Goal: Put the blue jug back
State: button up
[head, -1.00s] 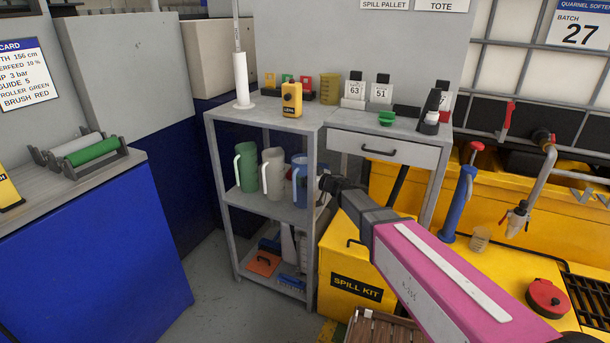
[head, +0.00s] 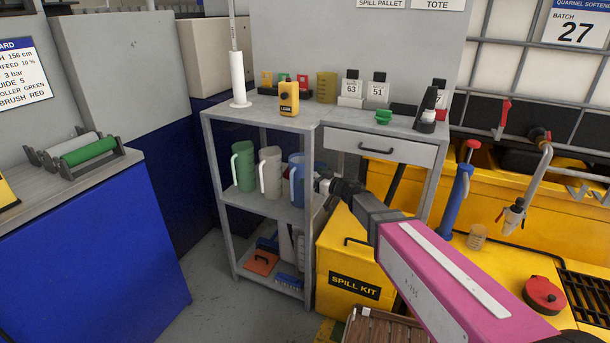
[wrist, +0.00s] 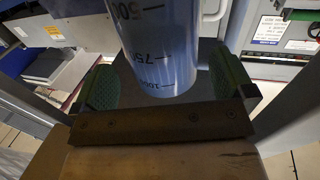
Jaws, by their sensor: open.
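The blue jug (head: 298,178) stands upright on the middle shelf of the grey rack (head: 268,207), at the right end of a row of jugs. My gripper (head: 320,184) is at the rack's right side, close against the jug and partly hidden by the rack post. In the wrist view the jug (wrist: 160,50), with printed volume marks, sits between the two green finger pads of my open gripper (wrist: 165,83). Small gaps seem to show beside the jug; contact with the pads cannot be told.
A green jug (head: 244,166) and a whitish jug (head: 271,172) stand left of the blue one. The yellow spill kit box (head: 352,282) is below my arm. A drawer unit (head: 385,148) is above right. Brushes and an orange dustpan (head: 263,262) fill the lower shelf.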

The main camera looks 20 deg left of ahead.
jog(key=v, duration=0.6)
